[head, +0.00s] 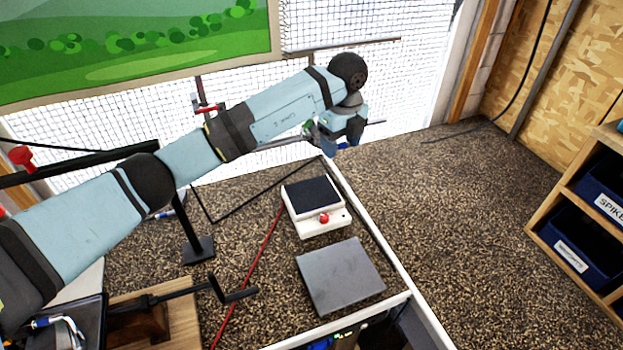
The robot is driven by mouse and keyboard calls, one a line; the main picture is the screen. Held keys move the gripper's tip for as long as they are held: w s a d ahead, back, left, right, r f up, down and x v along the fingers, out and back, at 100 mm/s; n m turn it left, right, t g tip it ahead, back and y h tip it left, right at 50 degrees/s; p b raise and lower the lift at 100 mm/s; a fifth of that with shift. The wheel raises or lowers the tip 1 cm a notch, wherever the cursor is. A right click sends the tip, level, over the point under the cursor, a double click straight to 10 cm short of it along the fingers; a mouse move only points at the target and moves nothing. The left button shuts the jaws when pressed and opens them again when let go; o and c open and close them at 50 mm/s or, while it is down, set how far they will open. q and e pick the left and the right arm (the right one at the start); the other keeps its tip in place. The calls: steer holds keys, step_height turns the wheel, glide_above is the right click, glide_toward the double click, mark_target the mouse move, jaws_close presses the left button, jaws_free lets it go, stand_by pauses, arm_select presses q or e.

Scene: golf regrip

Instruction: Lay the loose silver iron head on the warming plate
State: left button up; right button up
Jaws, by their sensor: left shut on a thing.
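The warming plate (313,192) is a white box with a dark flat top and a red knob, standing on the speckled bench near its right edge. Its dark top is bare. My left gripper (327,143) is beyond the warming plate and above it in the picture, in front of the netting. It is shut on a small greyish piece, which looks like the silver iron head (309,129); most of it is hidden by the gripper. My right gripper is out of view.
A grey slab (340,275) lies in front of the warming plate. A dark club (232,292) lies at the front left by a wooden block. A thin black rod and a red line cross the bench. A shelf with blue bins (575,240) stands right.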

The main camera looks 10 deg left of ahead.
arm_select(q)
steer(key=w+a, duration=0.2)
steer(key=a, duration=0.1)
glide_toward(326, 202)
step_height(326, 202, down, 2)
steer(key=b, duration=0.4)
steer(key=shift+n, duration=0.3)
steer(key=shift+a+f+b, duration=0.1)
steer(key=shift+f+b, duration=0.6)
steer(key=shift+f, duration=0.2)
step_height(326, 202, down, 3)
steer(key=shift+f+b, duration=0.25)
steer(key=shift+b, duration=0.95)
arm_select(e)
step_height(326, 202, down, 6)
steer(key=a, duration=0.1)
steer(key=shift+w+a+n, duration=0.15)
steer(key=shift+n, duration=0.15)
